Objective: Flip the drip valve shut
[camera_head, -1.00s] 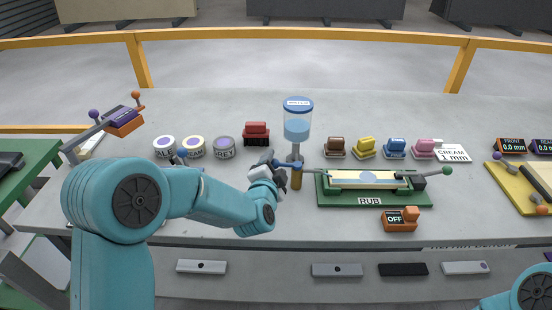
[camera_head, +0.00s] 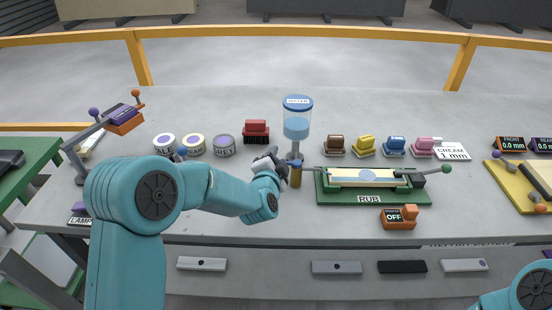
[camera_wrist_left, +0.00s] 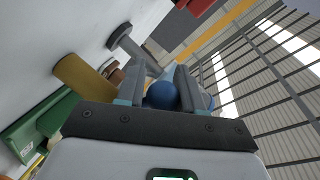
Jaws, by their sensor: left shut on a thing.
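The drip reservoir (camera_head: 297,125) is a clear cup of blue liquid with a blue lid, standing at the back of the rub station. Below it is the drip valve (camera_head: 295,163) with a brass-coloured cylinder (camera_head: 295,179) beneath. My left gripper (camera_head: 279,165) is at the valve's left side. In the left wrist view its jaws (camera_wrist_left: 160,90) are closed around the valve's blue ball knob (camera_wrist_left: 161,96). The knob is mostly hidden by the fingers in the head view. The brass cylinder also shows in the left wrist view (camera_wrist_left: 84,76). My right gripper is out of view.
The green rub base (camera_head: 330,196) lies right of the valve, with an OFF switch (camera_head: 399,217) in front. A red-topped brush (camera_head: 256,131) and several round tins (camera_head: 224,146) stand behind my left arm. Coloured blocks (camera_head: 365,147) line the back right.

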